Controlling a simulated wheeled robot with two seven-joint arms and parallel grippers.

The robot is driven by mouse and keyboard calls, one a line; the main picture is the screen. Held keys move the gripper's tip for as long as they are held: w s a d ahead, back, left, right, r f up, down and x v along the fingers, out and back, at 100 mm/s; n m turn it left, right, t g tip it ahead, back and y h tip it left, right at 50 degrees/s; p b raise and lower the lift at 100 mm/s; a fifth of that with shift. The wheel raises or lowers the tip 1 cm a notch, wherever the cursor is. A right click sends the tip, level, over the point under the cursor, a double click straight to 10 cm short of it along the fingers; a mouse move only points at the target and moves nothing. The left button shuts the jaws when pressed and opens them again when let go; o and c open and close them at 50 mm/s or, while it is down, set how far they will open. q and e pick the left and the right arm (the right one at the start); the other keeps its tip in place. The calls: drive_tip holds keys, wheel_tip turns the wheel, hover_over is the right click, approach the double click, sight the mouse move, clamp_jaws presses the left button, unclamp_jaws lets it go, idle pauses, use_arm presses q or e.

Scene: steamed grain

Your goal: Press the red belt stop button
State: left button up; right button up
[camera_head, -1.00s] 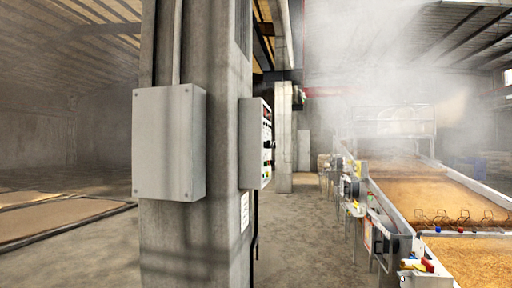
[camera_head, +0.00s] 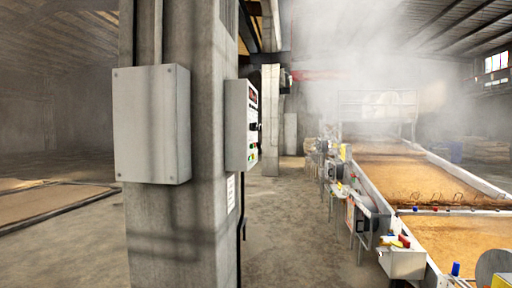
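A small grey box (camera_head: 403,263) stands at the near left edge of the conveyor, at the lower right of the head view. A small red part (camera_head: 405,241) shows on its top beside yellow ones. A grey control panel (camera_head: 241,125) with small coloured controls is on the side of the concrete column, seen at a steep angle. The pictures are too coarse to tell which red part is the belt stop button. Neither of my grippers is in view.
The concrete column (camera_head: 208,215) stands close at left of centre and carries a blank grey box (camera_head: 152,124). The conveyor bed of grain (camera_head: 405,178) runs back at the right under steam. Bare floor (camera_head: 290,225) lies between column and conveyor.

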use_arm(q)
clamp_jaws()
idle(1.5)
